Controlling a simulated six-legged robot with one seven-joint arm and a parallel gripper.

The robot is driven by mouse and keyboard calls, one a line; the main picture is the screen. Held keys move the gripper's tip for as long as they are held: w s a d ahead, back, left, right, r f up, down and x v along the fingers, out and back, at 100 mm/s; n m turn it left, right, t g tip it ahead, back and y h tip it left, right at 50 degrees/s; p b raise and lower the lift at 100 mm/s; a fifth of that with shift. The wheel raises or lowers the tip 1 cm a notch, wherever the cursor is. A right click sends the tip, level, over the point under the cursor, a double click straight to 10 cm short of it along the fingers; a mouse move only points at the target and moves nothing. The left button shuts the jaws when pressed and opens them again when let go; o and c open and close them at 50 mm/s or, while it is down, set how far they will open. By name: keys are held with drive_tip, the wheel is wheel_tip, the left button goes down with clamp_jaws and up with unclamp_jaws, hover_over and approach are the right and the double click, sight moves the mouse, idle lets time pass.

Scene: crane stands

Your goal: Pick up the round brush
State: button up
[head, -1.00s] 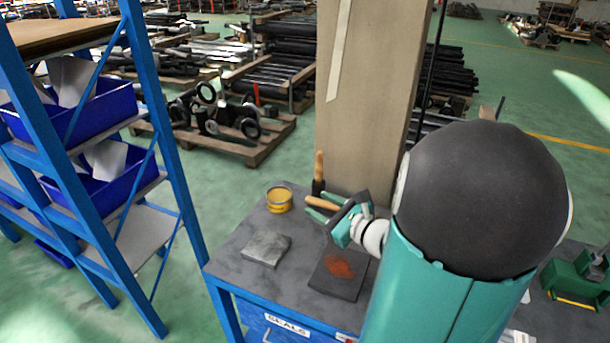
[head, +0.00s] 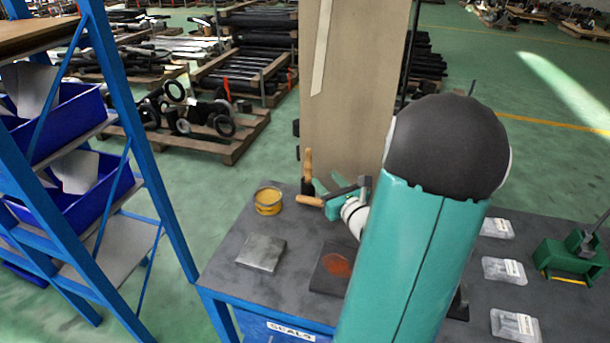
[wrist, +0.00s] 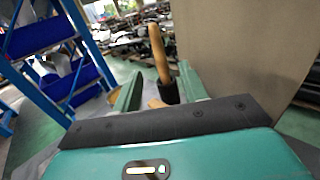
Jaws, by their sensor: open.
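An upright tool with a wooden handle and a dark lower part (head: 308,172), seemingly the round brush, stands near the back edge of the bench. In the wrist view its wooden handle (wrist: 159,55) rises ahead, and its dark lower part shows between the finger ends. My gripper (head: 321,196) is open, with its teal fingers pointing towards this tool; it also shows in the wrist view (wrist: 160,78). Nothing is visibly gripped. A second wooden handle (head: 309,201) lies low beside the fingers, its other end hidden by my gripper.
The grey bench (head: 225,270) also holds a yellow tin (head: 268,200), a grey slab (head: 261,252) and a dark plate with a red patch (head: 335,265). A beige column (head: 350,90) rises close behind. Clear packets (head: 504,270) and a green device (head: 575,255) are right.

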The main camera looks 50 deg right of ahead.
sight(310, 164)
drive_tip(key=x, duration=1)
drive_tip(key=shift+w+a, duration=0.1)
drive_tip(key=shift+w, duration=0.15)
clamp_jaws()
